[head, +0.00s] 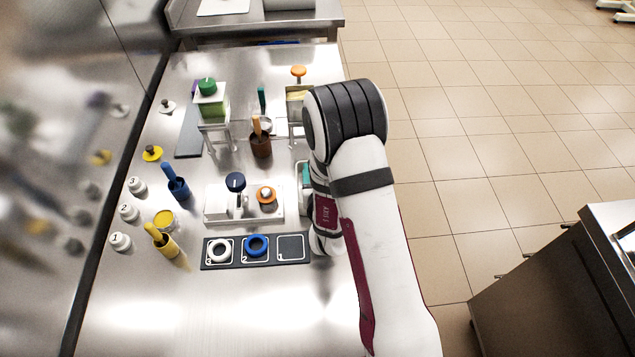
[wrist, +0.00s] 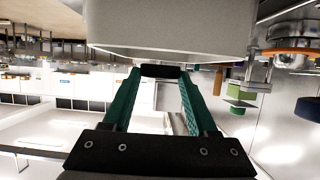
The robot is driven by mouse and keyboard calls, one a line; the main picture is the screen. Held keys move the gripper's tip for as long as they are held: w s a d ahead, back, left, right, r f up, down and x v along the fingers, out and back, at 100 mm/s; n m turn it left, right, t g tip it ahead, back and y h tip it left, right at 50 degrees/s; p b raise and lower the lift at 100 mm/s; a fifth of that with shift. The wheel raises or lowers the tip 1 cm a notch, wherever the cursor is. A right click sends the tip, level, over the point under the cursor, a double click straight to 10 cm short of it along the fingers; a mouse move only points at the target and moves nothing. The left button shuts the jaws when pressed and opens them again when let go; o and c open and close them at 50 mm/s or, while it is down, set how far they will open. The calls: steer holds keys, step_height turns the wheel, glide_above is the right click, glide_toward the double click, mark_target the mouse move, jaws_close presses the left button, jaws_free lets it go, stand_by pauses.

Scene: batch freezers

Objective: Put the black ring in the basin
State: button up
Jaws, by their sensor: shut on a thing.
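My gripper shows in the wrist view (wrist: 160,78), its two teal fingers shut on a dark piece at their tips, the black ring (wrist: 160,71), seen edge-on. In the head view a teal finger (head: 305,174) shows at the left side of my arm, right of the white stand. The ring is hidden there behind my arm. I cannot tell for sure which thing is the basin. A small metal-edged container with pale yellow inside (head: 296,94) stands beyond my gripper, partly behind my arm.
A dark tray (head: 232,263) holds a white ring (head: 219,250) and a blue ring (head: 256,245); its right slot is empty. Left of my gripper stand a white stand (head: 213,206), a brown cup (head: 260,146) and a green block (head: 211,105). The front of the table is clear.

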steer(key=shift+f, duration=1.6)
